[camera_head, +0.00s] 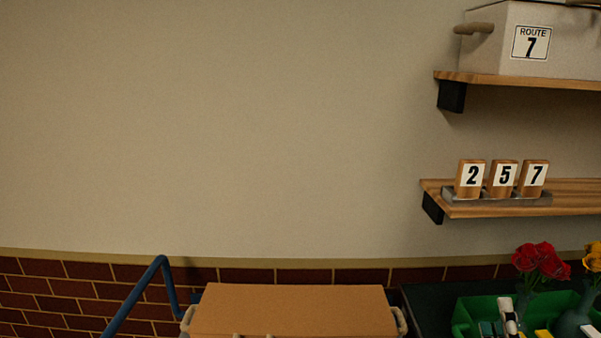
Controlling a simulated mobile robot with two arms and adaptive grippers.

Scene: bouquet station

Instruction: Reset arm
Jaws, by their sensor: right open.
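My right gripper (507,318) shows only in part at the lower right edge of the head view, as small white and black pieces in front of a green bin (462,318). It is open, and I see nothing held in it. Most of it and its arm are cut off by the bottom of the picture. My left gripper is not in view.
A tan-topped box (293,308) with rope handles stands at bottom centre, beside a blue rail (133,300). Red flowers (540,261) and a vase (575,318) with yellow flowers (593,258) stand at right. Wall shelves hold number blocks (503,178) and a ROUTE 7 crate (575,45).

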